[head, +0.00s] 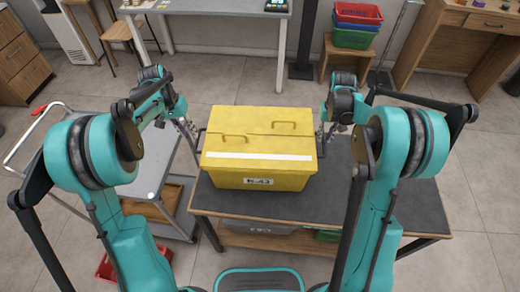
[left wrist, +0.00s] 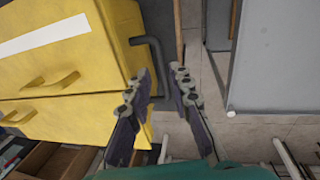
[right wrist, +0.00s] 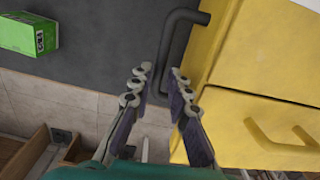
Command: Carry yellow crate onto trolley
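The yellow crate (head: 260,175) with a white stripe and a label on its front sits on the left part of a dark-topped table (head: 370,200). The trolley (head: 150,165), grey with a red-tipped handle, stands left of the table. My left gripper (head: 188,127) is at the crate's left side; in the left wrist view its spread fingers (left wrist: 161,74) have the dark side handle (left wrist: 154,62) between them. My right gripper (head: 325,130) is at the right side; in the right wrist view its fingers (right wrist: 161,74) are apart, with the other handle (right wrist: 172,45) between them. Contact is unclear.
A green box (right wrist: 28,36) lies on the dark tabletop beside the crate. A white bench (head: 220,8) stands behind. A stool with red and green bins (head: 355,25) is at the back right. Open floor (head: 480,180) lies right of the table.

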